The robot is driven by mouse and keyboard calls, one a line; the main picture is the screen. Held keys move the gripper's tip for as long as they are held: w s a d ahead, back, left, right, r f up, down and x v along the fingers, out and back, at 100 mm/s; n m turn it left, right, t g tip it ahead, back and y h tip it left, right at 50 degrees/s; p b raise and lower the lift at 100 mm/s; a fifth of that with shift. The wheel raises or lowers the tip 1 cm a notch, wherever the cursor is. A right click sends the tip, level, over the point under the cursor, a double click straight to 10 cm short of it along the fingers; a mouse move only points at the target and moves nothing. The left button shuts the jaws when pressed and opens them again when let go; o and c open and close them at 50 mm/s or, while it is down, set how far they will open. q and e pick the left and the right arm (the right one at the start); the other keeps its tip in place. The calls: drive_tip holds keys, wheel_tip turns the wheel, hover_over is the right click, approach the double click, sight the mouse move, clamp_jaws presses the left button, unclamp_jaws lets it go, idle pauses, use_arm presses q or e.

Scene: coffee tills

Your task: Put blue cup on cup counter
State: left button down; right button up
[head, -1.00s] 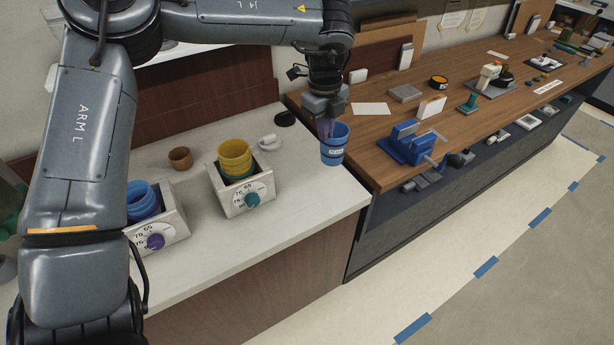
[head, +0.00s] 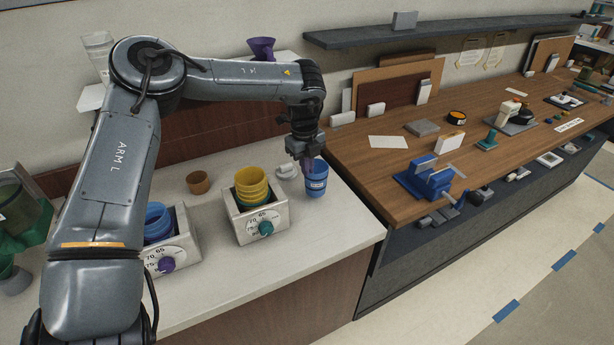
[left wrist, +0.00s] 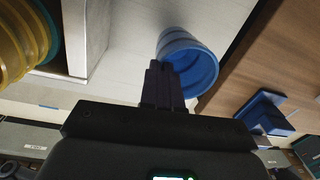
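The blue cup (head: 317,184) with a label is upright at the right end of the pale counter (head: 320,245), close to its seam with the wooden bench. My left gripper (head: 307,166) points down at its rim. In the left wrist view, its dark fingers (left wrist: 162,86) are close together at the near side of the blue cup (left wrist: 190,62) and appear shut on its wall. I cannot tell whether the cup's base touches the counter. My right gripper is not in view.
A box (head: 258,229) with yellow cups and a box (head: 185,251) with blue cups stand left on the counter. A blue vise (head: 424,180) is on the wooden bench (head: 380,205). The counter's front right is clear.

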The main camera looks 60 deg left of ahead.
use_arm(q)
wheel_tip(320, 180, down, 4)
drive_tip(key=shift+r, duration=0.15)
idle(0.3)
drive_tip(key=c, duration=1.4)
unclamp_jaws()
drive_tip(key=shift+o, duration=0.2)
drive_tip(key=shift+r, duration=0.25)
wheel_tip(320, 180, up, 12)
drive_tip(key=p, duration=0.1)
drive_tip(key=shift+s+f, duration=0.25)
drive_tip(key=shift+s, duration=0.15)
